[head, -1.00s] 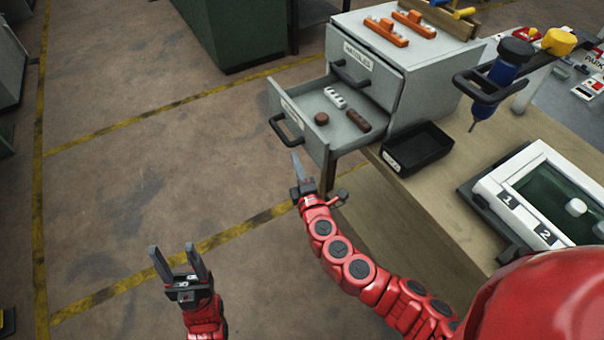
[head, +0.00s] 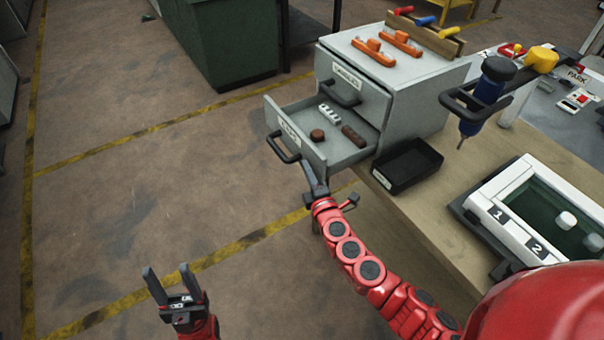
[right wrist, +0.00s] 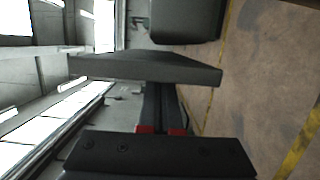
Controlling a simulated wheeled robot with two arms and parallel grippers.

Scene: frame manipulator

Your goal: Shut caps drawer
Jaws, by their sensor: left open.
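A grey cabinet (head: 425,85) stands on the workbench. Its lower drawer (head: 339,152) is pulled out, with a dark handle (head: 283,147) and a label too small to read. A round brown piece (head: 317,135), a white ribbed piece (head: 329,114) and a brown cylinder (head: 353,135) lie inside it. My right gripper (head: 309,170) is at the lower drawer's front, just right of the handle; contact is unclear. My left gripper (head: 169,281) is open and empty over the floor.
A black bin (head: 408,168) sits on the bench right of the open drawer. A blue screwdriver (head: 484,95) hangs in a holder, and a white numbered frame (head: 510,212) lies nearer. Orange-handled pieces (head: 388,45) lie on the cabinet. Floor left of the drawer is clear.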

